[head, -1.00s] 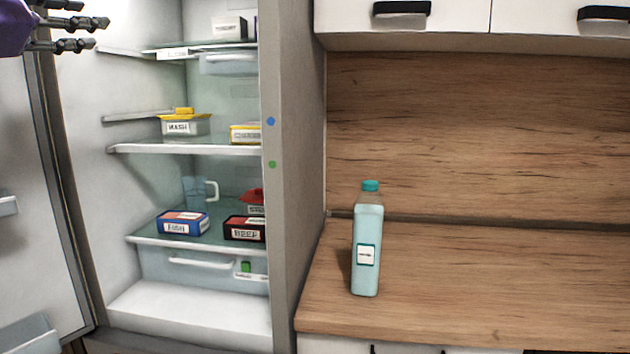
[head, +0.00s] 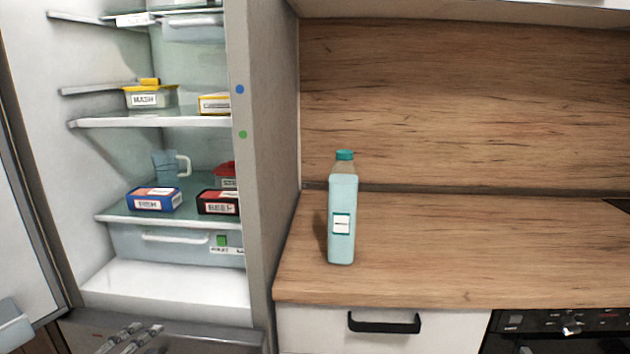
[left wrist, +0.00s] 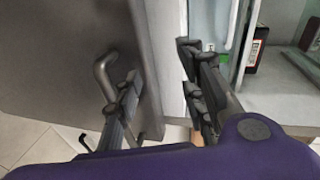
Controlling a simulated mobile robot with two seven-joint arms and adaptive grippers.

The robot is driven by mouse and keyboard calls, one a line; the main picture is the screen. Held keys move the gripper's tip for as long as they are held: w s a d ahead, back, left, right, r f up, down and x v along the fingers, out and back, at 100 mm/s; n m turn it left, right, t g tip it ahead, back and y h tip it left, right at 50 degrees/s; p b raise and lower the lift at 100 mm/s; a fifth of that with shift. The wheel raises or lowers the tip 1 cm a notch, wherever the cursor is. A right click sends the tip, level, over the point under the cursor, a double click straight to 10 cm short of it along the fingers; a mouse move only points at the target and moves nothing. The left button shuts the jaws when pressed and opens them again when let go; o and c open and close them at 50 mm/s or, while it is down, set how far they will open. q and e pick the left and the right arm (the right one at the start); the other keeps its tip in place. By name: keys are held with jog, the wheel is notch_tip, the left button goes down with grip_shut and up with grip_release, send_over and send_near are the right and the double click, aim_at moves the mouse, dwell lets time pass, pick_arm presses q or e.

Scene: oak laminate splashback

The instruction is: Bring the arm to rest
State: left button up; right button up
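My left gripper (head: 130,338) shows at the bottom left of the head view, low in front of the open fridge. In the left wrist view its two fingers (left wrist: 158,85) stand apart with nothing held between them. A grey panel with a bar handle (left wrist: 105,72) lies beyond the left finger; I cannot tell whether they touch. My right gripper is in neither view. A bottle (head: 341,215) with pale blue contents and a teal cap stands upright on the wooden counter (head: 480,250), apart from the gripper.
The open fridge holds a mash tub (head: 150,97), a blue fish box (head: 154,200), a beef box (head: 218,203) and a jug (head: 166,167). The fridge door (head: 20,215) stands open at left. A drawer handle (head: 384,323) juts below the counter, which is clear right of the bottle.

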pick_arm(q)
jog(key=s+d+f+n+g, duration=0.1)
jog(key=s+d+f+n, duration=0.2)
jog(key=s+f, duration=0.3)
jog(key=s+d+f+n+g+y, duration=0.1)
jog(key=s+d+f+n, duration=0.1)
jog(key=s+f+n, duration=0.35)
jog(key=s+d+f+n+g, duration=0.1)
jog(key=s+d+f+g, duration=0.15)
jog(key=s+f, duration=0.45)
jog(key=s+d+f+n+g+y, duration=0.15)
jog(key=s+d+f+n, duration=0.25)
jog(key=s, duration=0.9)
jog(key=s+d+f+n+g, duration=0.25)
jog(key=s+d+n, duration=0.2)
jog(key=s, duration=0.85)
jog(key=w+r+t+p, duration=0.2)
jog(key=w+r+p, duration=0.2)
jog(key=r+p, duration=0.8)
jog(key=shift+d+p, duration=0.2)
jog(key=shift+p, duration=0.25)
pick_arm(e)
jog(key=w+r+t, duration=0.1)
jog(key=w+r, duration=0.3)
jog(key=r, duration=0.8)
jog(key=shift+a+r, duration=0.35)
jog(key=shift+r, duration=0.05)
